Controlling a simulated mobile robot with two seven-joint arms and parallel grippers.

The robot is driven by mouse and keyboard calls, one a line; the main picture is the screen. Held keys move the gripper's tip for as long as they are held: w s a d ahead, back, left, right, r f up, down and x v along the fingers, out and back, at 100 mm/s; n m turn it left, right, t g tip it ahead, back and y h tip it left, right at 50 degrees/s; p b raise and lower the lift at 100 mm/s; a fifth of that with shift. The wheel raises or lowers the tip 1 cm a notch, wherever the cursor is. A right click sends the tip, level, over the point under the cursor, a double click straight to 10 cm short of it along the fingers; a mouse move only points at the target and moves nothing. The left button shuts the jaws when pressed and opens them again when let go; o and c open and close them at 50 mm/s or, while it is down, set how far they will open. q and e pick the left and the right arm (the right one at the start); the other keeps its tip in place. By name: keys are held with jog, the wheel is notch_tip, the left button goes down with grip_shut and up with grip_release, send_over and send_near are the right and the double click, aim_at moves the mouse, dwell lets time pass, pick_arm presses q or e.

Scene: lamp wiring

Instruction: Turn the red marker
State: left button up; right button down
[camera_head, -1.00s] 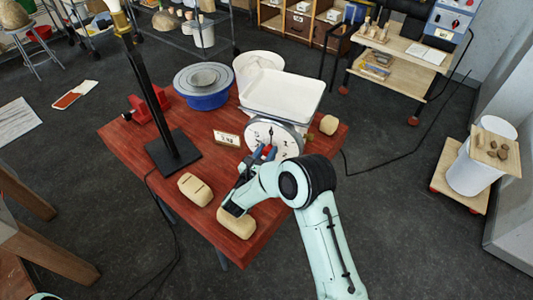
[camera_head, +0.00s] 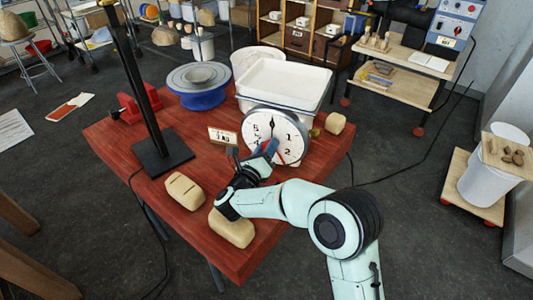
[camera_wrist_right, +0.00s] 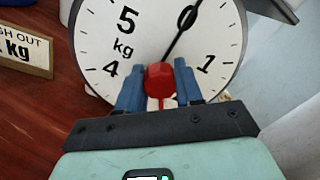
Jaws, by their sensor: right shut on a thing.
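The kitchen-type scale has a round white dial (camera_head: 284,128) with black numbers, facing the front of the red table. The red marker (camera_wrist_right: 159,80) sits low on the dial in the right wrist view, between my two blue fingertips. A bit of it shows red in the head view (camera_head: 280,157). My right gripper (camera_head: 268,150) is shut on the red marker at the dial face; its fingers (camera_wrist_right: 159,88) flank the marker left and right. A thin black needle (camera_wrist_right: 183,32) runs from behind the marker to the upper right, near the 0. My left gripper is not in view.
A white tray (camera_head: 286,80) tops the scale. A small kg sign (camera_head: 223,137) stands left of the dial. Two tan blocks (camera_head: 185,190) (camera_head: 231,228) lie at the front, another (camera_head: 335,123) at the right. A black lamp stand (camera_head: 160,153) and a blue turntable (camera_head: 201,99) stand left.

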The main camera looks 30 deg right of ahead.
jog(key=n+b, duration=0.1)
jog(key=n, duration=0.4)
jog(key=shift+n, duration=0.4)
dwell(0.4)
jog(key=c, duration=0.7)
grip_release()
jog(key=shift+c, duration=0.2)
jog(key=v, duration=0.7)
jog(key=shift+s+a, duration=0.2)
